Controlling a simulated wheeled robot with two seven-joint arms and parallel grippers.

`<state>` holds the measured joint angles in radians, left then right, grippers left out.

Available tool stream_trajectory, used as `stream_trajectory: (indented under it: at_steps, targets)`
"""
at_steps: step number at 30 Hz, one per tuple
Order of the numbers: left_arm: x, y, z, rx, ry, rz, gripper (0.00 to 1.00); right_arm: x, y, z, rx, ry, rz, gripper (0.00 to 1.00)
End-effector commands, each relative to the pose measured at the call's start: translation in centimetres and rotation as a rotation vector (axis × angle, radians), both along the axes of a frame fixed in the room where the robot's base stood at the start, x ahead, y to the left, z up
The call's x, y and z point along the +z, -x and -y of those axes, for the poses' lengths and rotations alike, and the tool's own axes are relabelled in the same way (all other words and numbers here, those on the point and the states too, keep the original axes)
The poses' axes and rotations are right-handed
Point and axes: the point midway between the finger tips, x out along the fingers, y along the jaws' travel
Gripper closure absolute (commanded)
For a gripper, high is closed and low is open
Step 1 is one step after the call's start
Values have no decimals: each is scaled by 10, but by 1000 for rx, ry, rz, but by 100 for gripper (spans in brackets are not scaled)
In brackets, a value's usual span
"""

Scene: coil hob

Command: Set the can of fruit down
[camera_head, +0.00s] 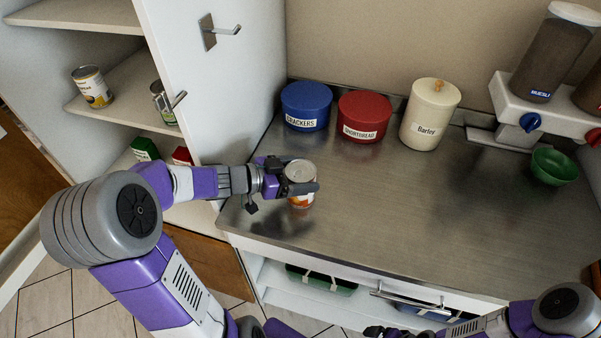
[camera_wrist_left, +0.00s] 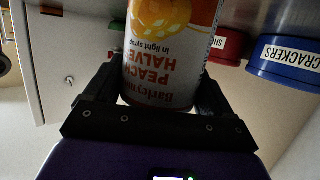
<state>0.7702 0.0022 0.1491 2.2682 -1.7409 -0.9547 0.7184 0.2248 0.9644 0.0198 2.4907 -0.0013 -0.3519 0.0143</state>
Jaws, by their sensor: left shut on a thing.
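The can of fruit (camera_head: 300,200) is a can with a white, orange and red label and a pale metal lid. My left gripper (camera_head: 297,176) is shut around its sides, near the left front of the steel counter (camera_head: 400,190). The can looks upright in the head view, and a dark shadow lies below it. I cannot tell for sure whether its base touches the counter. In the left wrist view the can (camera_wrist_left: 172,55) sits between both fingers, its "Peach Halves" label upside down. My right gripper (camera_head: 383,331) is partly cut off at the bottom edge.
Blue (camera_head: 306,104), red (camera_head: 364,116) and cream (camera_head: 430,115) canisters stand along the counter's back. A green bowl (camera_head: 554,166) sits at right beneath a dispenser (camera_head: 545,95). An open cupboard (camera_head: 120,85) with cans stands at left. The middle counter is clear.

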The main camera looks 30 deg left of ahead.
Motion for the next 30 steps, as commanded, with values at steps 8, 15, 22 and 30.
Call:
stream_trajectory:
  at_steps: [8, 15, 22, 30]
  targets:
    - [-1, 0, 0, 0, 0, 0, 0, 0, 0, 0, 0, 0, 0, 0]
    - [9, 8, -7, 3, -1, -1, 0, 7, 0, 0, 0, 0, 0, 0]
    - [22, 38, -30, 4, -1, -1, 0, 23, 0, 0, 0, 0, 0, 0]
    - [26, 57, -44, 1, 0, -1, 0, 29, 0, 0, 0, 0, 0, 0]
